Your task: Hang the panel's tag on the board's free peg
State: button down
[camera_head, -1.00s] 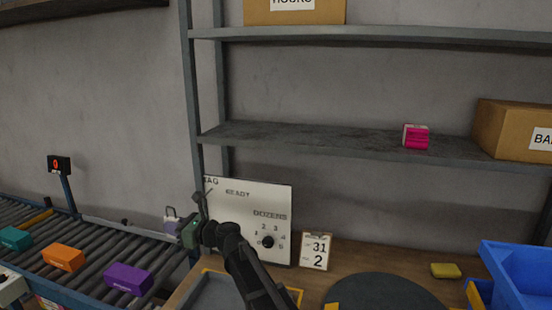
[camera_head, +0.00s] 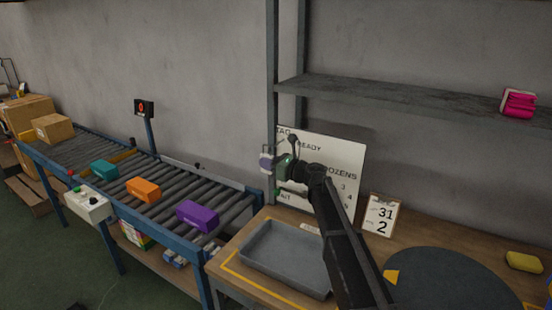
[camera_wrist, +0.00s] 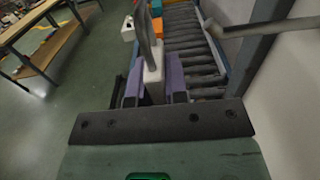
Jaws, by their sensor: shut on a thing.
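My gripper (camera_head: 267,161), with purple fingers in the wrist view (camera_wrist: 153,90), is shut on a small whitish piece (camera_wrist: 153,72) with a grey loop rising above it, apparently the tag. The piece shows small in the head view, to the left of the gripper's green body. The white board (camera_head: 335,150) leans upright at the back of the bench, lettered "TAG", "READY" and "DOZENS", with a partly covered word lower left. My gripper is in front of its left edge. My arm hides much of the board's lower middle. I cannot make out a free peg.
A grey tray (camera_head: 262,268) and a dark round plate (camera_head: 455,281) lie on the bench. A clipboard card (camera_head: 381,215) stands right of the board. A shelf (camera_head: 400,97) is above. The roller conveyor (camera_head: 165,182) at left carries teal, orange and purple boxes.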

jog(key=w, duration=0.1)
jog(key=w+d+f+b, duration=0.1)
jog(key=w, duration=0.1)
jog(key=w+d, duration=0.1)
jog(key=w, duration=0.1)
jog(key=shift+d+f+b, duration=0.2)
jog(key=shift+f+b, duration=0.1)
jog(key=shift+b, duration=0.1)
jog(key=c, duration=1.1)
grip_release()
jog(key=shift+r, duration=0.1)
jog(key=v, duration=1.1)
jog(key=shift+s+r+p, duration=0.1)
jog(key=shift+r+p, duration=0.05)
jog(key=shift+p, duration=0.15)
